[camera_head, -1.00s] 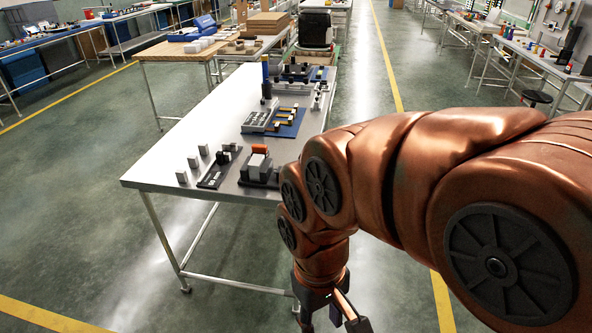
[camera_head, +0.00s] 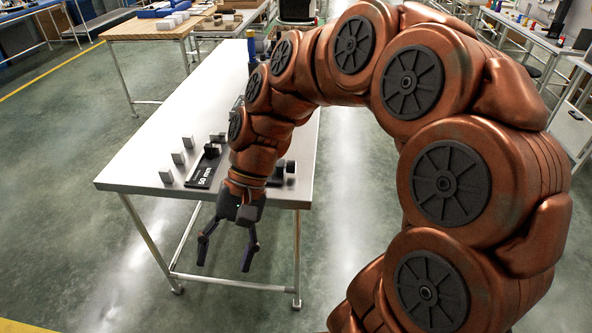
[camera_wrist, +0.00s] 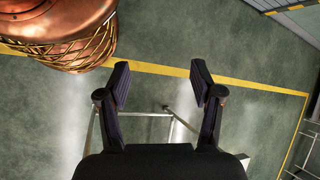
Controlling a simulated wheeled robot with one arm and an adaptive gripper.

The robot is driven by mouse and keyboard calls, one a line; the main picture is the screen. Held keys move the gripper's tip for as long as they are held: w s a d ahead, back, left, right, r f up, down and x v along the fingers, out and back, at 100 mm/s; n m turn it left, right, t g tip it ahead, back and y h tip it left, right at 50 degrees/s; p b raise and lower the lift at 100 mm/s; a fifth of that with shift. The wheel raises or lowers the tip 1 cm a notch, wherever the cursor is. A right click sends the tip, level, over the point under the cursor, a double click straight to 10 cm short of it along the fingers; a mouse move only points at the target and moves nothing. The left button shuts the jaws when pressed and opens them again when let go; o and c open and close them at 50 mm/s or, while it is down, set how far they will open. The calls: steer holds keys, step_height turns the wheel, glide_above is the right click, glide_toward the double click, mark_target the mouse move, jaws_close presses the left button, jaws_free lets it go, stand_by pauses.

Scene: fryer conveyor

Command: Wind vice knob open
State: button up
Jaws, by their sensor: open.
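My gripper (camera_head: 227,262) hangs from the arm in front of the near edge of the metal table, fingers open, spread and pointing down. It also shows open and empty in the wrist view (camera_wrist: 160,82), with only floor and table legs between and beyond its fingers. A dark device (camera_head: 289,168), probably the vice, sits near the table's front right corner and is mostly hidden behind my arm. No knob can be made out. My gripper is apart from it.
The metal table (camera_head: 135,165) holds several small grey blocks (camera_head: 178,157) and a black plate marked 50 mm (camera_head: 203,174) near its front edge. A wooden-topped table (camera_head: 150,45) stands behind. The floor left of the metal table is clear.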

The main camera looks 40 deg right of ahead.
steer(key=w+d+f+m+t+y+b, duration=0.1)
steer(key=w+d+m+t+y, duration=0.1)
steer(key=w+d+m+y, duration=0.5)
steer(key=w+d+f+m+t+y+b, duration=0.15)
steer(key=w+d, duration=0.25)
steer(key=w, duration=0.7)
steer(key=m+t+h+b, duration=0.1)
steer(key=m+t+b, duration=0.1)
steer(key=m+t, duration=1)
glide_toward(291, 167)
steer(key=shift+g, duration=0.25)
steer(key=x, duration=0.3)
steer(key=w+x, duration=0.1)
steer(key=x, duration=0.1)
steer(key=d+f+x, duration=0.1)
steer(key=x, duration=0.2)
steer(key=shift+w+a, duration=0.25)
steer(key=shift+w, duration=0.1)
steer(key=shift+c, duration=0.4)
